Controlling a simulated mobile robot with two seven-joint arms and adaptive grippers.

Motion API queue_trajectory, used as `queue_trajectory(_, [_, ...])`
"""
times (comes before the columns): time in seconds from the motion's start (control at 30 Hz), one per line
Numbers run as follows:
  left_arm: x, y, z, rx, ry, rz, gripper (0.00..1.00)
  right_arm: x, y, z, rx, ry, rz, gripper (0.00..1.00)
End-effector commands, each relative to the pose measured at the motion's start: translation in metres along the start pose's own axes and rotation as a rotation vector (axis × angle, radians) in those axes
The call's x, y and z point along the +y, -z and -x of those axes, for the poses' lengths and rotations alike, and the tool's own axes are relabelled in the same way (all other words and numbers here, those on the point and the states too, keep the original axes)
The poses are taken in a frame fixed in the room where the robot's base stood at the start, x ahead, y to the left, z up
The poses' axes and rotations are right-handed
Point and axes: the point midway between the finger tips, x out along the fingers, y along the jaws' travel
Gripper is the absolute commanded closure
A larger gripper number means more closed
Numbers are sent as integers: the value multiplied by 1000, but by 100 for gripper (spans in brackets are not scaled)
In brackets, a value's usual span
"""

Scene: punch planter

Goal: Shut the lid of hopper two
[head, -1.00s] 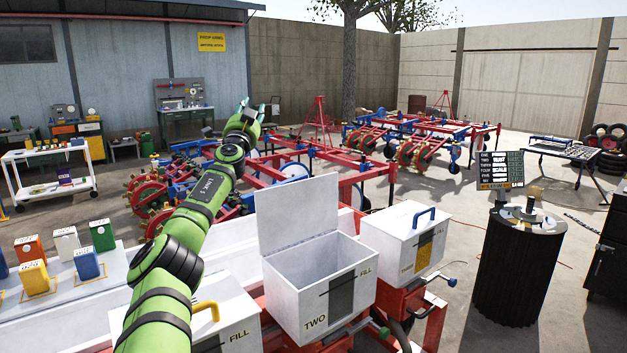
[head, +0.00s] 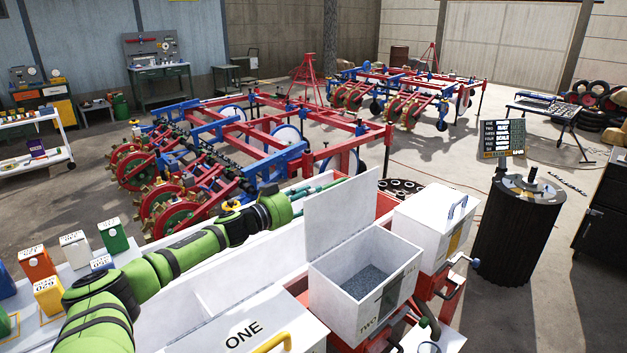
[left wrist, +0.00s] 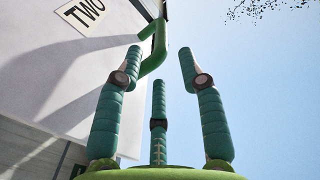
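Hopper two (head: 395,292) is a white box labelled TWO, with grey granules (head: 362,280) inside. Its white lid (head: 340,218) stands upright at the back edge, open. My left gripper (head: 318,188) reaches behind the lid, and the lid partly hides its teal fingers. In the left wrist view the lid (left wrist: 60,75) with its TWO label fills the left side. A bent green handle (left wrist: 160,45) on the lid is close to the left fingertip; I cannot tell if they touch. The three fingers of the gripper (left wrist: 160,62) are spread with nothing between them. My right gripper is out of view.
Hopper one (head: 245,335), with a yellow handle, is shut at the front left. Another shut white hopper (head: 425,225) with a blue handle stands right of hopper two. A red and blue planter frame (head: 265,140) is behind. A dark drum (head: 515,235) stands right.

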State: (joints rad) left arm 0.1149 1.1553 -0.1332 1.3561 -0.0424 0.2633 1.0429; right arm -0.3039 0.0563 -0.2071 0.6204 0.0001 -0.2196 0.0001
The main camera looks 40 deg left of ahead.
Motion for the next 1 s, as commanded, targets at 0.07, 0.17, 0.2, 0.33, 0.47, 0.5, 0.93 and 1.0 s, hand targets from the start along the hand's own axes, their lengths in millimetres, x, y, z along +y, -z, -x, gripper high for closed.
queue_trajectory(0.07, [0,1,-4,2,1,2,61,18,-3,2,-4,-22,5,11])
queue_trajectory(0.17, [-2,2,-12,3,4,0,61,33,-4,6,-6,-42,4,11])
queue_trajectory(0.2, [-2,2,-15,2,5,-1,61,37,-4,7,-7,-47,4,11])
queue_trajectory(0.33, [-2,2,-29,2,6,-1,61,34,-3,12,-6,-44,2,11])
queue_trajectory(0.47, [-2,2,-43,2,5,-2,61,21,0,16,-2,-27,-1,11])
queue_trajectory(0.5, [-1,2,-48,1,4,-3,61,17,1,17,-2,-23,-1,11])
queue_trajectory(0.93, [-1,-1,-69,-2,2,-6,61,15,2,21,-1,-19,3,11])
queue_trajectory(1.0, [-1,-1,-69,-3,2,-6,61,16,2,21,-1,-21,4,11])
